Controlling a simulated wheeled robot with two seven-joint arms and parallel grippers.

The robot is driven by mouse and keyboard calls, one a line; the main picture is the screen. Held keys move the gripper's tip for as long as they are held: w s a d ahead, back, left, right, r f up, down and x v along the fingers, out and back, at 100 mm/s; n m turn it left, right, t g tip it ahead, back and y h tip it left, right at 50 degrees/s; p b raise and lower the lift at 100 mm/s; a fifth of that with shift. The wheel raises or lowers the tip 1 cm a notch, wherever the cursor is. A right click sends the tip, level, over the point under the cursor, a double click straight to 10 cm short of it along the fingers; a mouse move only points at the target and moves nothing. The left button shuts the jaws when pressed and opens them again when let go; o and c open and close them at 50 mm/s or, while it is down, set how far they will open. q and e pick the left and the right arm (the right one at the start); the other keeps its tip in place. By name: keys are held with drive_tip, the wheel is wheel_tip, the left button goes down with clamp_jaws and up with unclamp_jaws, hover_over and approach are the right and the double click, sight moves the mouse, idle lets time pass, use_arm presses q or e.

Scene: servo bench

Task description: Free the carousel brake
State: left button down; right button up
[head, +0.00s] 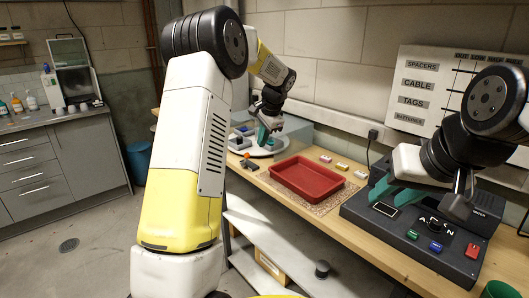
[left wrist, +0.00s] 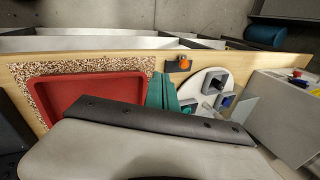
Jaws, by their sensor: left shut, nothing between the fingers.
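The carousel, a pale round disc (head: 268,151), sits on the bench at the back with grey holders on it. It also shows in the left wrist view (left wrist: 192,87), partly hidden by my gripper. A small dark block with an orange knob (head: 249,162), which looks like the brake, lies on the bench by the disc's near edge; it also shows in the left wrist view (left wrist: 182,66). My left gripper (head: 264,137) is shut and empty above the disc; its teal fingers (left wrist: 162,92) are together. My right gripper (head: 395,193) is over the black console; its finger gap is unclear.
A red tray (head: 305,183) lies on a speckled mat right of the carousel. Small coloured parts (head: 342,166) lie behind it. The black console (head: 420,240) with coloured buttons fills the bench's right end. A grey box (left wrist: 290,112) stands beside the disc.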

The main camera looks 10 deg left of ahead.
idle(0.3)
use_arm(q)
approach(245, 160)
drive_tip(key=s+d+f, duration=0.2)
drive_tip(key=f, duration=0.1)
drive_tip(key=s+d+f, duration=0.1)
drive_tip(key=shift+d+f, duration=0.3)
drive_tip(key=shift+f, duration=0.05)
drive_tip(key=shift+w+a, duration=0.85)
drive_tip(key=shift+w, duration=0.05)
drive_tip(key=shift+w+a+r, duration=0.1)
drive_tip(key=shift+w+a, duration=0.4)
drive_tip(key=shift+a+r, duration=0.1)
drive_tip(key=shift+r, duration=0.05)
